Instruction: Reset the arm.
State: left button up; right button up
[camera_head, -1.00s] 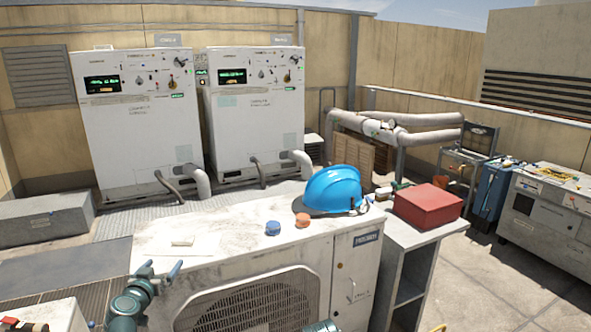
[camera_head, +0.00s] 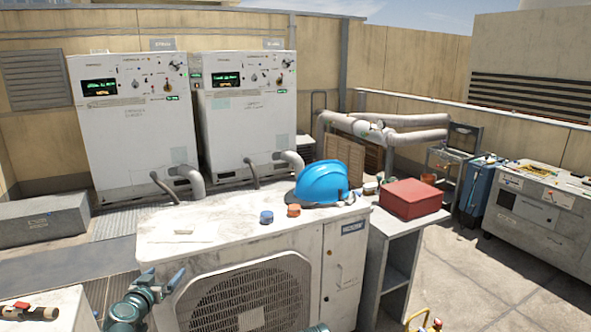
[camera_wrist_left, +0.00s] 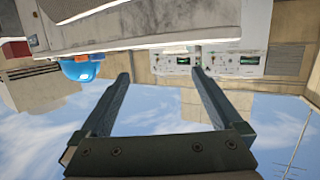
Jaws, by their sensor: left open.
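My left gripper (camera_head: 164,279) is low in the head view, in front of the near white condenser unit (camera_head: 340,270). Its two fingers are apart, with nothing between them. In the left wrist view the open fingers (camera_wrist_left: 160,74) show against sky and wall, with the picture upside down. A teal piece at the bottom edge of the head view may be part of my right arm; my right gripper does not show.
A blue hard hat (camera_head: 322,183), a blue cap (camera_head: 266,217) and an orange cap (camera_head: 293,210) rest on the near unit. A red box (camera_head: 412,198) sits on a grey stand (camera_head: 400,240). Two white cabinets (camera_head: 135,130) stand behind. Open paving (camera_head: 490,285) lies at right.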

pick_arm(q)
jog(key=s+d+f+m+g+h, duration=0.1)
jog(key=s+d+f+g+h, duration=0.2)
jog(key=d, duration=0.6)
jog(key=s+d+f+m+g, duration=0.25)
jog(key=d+f, duration=0.25)
jog(key=d, duration=0.4)
jog(key=s+d+f+m+g+h, duration=0.1)
jog(key=s+d+f+g+h, duration=0.2)
jog(key=d, duration=0.6)
jog(key=s+d+f+g+y, duration=0.2)
jog(key=s+g+y, duration=0.1)
jog(key=s, duration=0.5)
jog(key=s+d+f+g+y, duration=0.1)
jog(key=s+f+g+y, duration=0.2)
jog(key=s, duration=0.6)
jog(key=shift+d+f+n+g+y, duration=0.3)
jog(key=shift+d+n+g+y, duration=0.1)
jog(key=shift+g+y, duration=0.25)
jog(key=shift+s, duration=0.1)
